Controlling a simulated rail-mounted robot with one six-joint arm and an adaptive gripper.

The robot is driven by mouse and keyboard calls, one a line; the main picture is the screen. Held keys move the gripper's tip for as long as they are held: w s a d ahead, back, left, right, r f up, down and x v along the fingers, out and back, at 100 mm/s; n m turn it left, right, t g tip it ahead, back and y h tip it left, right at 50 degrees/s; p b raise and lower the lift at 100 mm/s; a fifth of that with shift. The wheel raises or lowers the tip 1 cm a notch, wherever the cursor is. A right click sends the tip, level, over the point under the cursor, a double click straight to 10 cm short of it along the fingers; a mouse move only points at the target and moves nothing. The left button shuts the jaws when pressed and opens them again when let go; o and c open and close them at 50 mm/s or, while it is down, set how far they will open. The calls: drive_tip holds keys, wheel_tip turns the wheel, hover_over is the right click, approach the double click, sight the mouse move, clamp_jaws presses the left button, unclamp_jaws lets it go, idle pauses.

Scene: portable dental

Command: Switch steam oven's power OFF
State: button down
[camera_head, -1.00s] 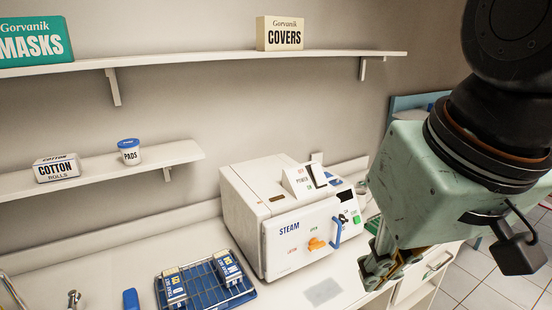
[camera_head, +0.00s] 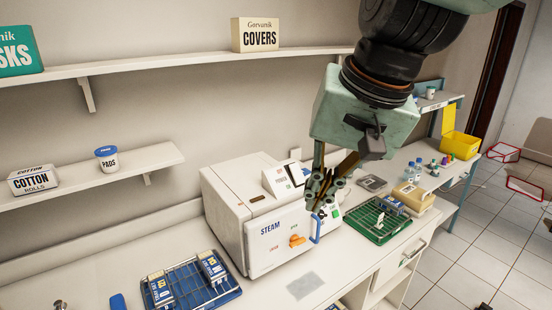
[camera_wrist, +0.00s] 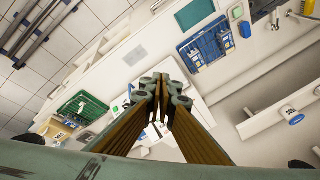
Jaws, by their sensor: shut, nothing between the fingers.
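The white steam oven (camera_head: 228,215) stands on the counter against the wall, with "STEAM" in blue on its front. An orange latch (camera_head: 297,241) and a blue handle (camera_head: 317,229) are on its front. A raised panel on top, marked for power (camera_head: 276,181), is partly hidden behind my gripper. My gripper (camera_head: 318,208) is shut and empty, pointing down in front of the oven's right side, and covers part of its controls. In the wrist view my gripper's fingers (camera_wrist: 160,88) meet over the oven, whose white body is mostly hidden behind them. The power switch itself cannot be made out.
A blue rack with boxes (camera_head: 200,300) lies left of the oven, and a green rack (camera_head: 375,222) lies to the right. Shelves above hold a covers box (camera_head: 256,35), a pads tub (camera_head: 107,160) and a cotton box (camera_head: 34,180). The counter front is mostly clear.

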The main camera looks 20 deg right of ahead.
drive_tip(key=w+d+m+p, duration=0.4)
drive_tip(key=w+d, duration=0.2)
drive_tip(key=w, duration=0.6)
drive_tip(key=w+d+m+t+p, duration=0.1)
drive_tip(key=w+d+m+p, duration=0.3)
drive_tip(key=w, duration=0.9)
drive_tip(key=shift+w+d+r+m, duration=0.2)
drive_tip(key=shift+d+m, duration=0.5)
drive_tip(key=shift+d, duration=0.45)
drive_tip(key=shift+f, duration=0.1)
approach(296, 169)
drive_tip(key=shift+f, duration=1.85)
drive_tip(key=shift+w+a+f, duration=0.15)
drive_tip(key=shift+w+f, duration=1)
drive_tip(key=shift+w, duration=0.1)
drive_tip(key=shift+w, duration=0.1)
